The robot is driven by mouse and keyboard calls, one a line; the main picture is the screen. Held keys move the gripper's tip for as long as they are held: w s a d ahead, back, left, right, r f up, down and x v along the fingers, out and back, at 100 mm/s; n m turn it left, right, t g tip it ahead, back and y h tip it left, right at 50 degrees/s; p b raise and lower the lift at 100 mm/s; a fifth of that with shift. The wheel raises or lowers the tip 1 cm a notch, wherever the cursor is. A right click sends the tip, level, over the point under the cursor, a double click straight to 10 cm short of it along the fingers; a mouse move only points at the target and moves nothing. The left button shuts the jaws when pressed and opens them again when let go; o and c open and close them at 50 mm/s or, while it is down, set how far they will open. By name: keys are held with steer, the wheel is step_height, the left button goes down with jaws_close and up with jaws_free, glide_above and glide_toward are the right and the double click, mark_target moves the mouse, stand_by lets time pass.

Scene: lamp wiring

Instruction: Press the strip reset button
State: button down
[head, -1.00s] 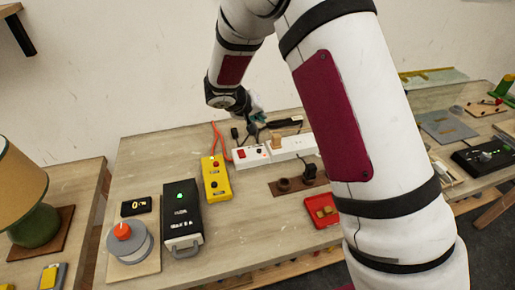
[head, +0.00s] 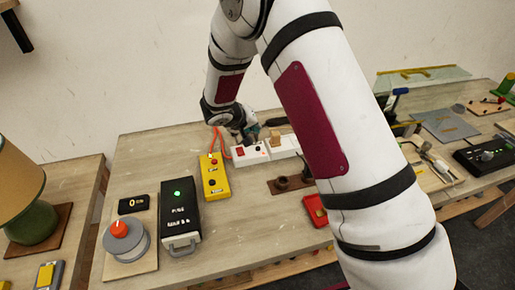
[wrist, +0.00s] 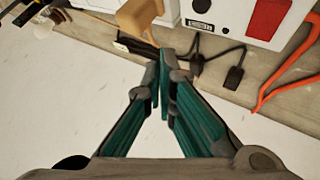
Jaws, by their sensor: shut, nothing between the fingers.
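The white power strip (head: 283,149) lies near the back of the table, with a red rocker switch (head: 240,152) at its left end and a small dark button (head: 258,148) right of the switch. My gripper (head: 251,136) is just behind the strip, close to that end. In the wrist view its teal fingers (wrist: 165,62) are shut and empty. Whether they touch the strip cannot be told.
Black plugs and cords (wrist: 234,78) lie beside the fingers, and an orange cable (wrist: 285,72) is to the right. A tan block (wrist: 138,14) is by the strip. A yellow box (head: 214,178) stands left of the strip, a black box (head: 180,216) farther left.

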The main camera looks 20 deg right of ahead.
mark_target(256, 147)
steer(key=shift+f+b, duration=0.5)
steer(key=shift+f, duration=2.1)
steer(key=shift+f, duration=0.4)
steer(key=shift+f, duration=0.4)
steer(key=shift+r, duration=0.85)
steer(key=shift+r+p, duration=0.7)
steer(key=shift+r, duration=1.8)
